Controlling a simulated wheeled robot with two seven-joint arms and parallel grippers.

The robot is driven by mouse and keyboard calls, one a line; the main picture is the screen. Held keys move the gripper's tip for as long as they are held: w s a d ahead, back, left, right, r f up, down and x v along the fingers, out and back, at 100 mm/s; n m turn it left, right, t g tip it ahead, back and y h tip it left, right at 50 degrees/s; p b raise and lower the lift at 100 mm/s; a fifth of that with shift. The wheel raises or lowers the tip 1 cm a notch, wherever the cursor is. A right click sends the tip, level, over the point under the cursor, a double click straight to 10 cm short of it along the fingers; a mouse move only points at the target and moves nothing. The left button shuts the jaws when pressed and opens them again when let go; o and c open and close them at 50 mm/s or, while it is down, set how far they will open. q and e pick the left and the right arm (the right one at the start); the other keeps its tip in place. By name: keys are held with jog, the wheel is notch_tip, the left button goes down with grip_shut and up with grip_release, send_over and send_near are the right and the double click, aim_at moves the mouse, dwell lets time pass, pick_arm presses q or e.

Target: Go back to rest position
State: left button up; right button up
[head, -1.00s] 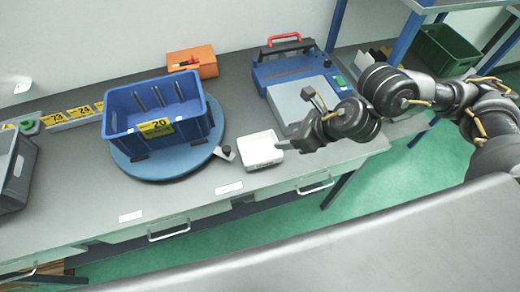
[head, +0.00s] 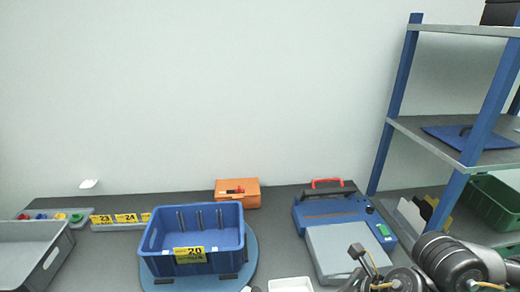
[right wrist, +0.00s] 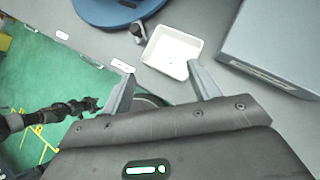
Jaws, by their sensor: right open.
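My right gripper (right wrist: 160,68) is open in the right wrist view, with nothing between its fingers. A small white tray (right wrist: 173,51) lies on the bench beyond its fingertips. In the head view my right arm (head: 450,265) is at the bottom right, in front of the blue device, with its lower part cut off by the frame. My left gripper does not show in the head view. A dark arm, which looks like my left, shows at the left of the right wrist view over the floor; its jaws are too small to read.
A blue crate (head: 206,250) labelled 20 stands on a blue turntable (head: 252,254). The blue device (head: 335,212) with a red handle is to its right, an orange box (head: 238,193) behind. A shelf rack (head: 405,90) rises at right. A grey bin (head: 22,262) is at left.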

jog(key=a+r+m+t+y, duration=0.2)
jog(key=a+m+t+y, duration=0.1)
jog(key=a+m, duration=0.8)
jog(key=s+d+f+m+g+h, duration=0.1)
jog(key=s+d+f+m+h, duration=0.35)
jog(key=m, duration=0.65)
jog(key=s+d+f+m+h, duration=0.1)
jog(key=d+f+m+h, duration=0.1)
jog(key=d+f+m, duration=0.7)
jog(key=s+d+f+m+g+h, duration=0.1)
jog(key=s+d+f+m+g, duration=0.15)
jog(key=s+m, duration=0.35)
jog(key=s+d+f+m+g+h, duration=0.1)
jog(key=s+d+f+m+g, duration=0.15)
jog(key=s+m, duration=0.3)
notch_tip(320, 180, down, 30)
jog(key=s+b, duration=0.1)
jog(key=b, duration=0.3)
jog(key=s+d+f+g+b, duration=0.2)
jog(key=s+f, duration=1.4)
jog(key=f, duration=0.2)
jog(key=shift+s+d+n, duration=0.25)
jog(key=shift+d+n, duration=0.1)
jog(key=shift+n, duration=0.1)
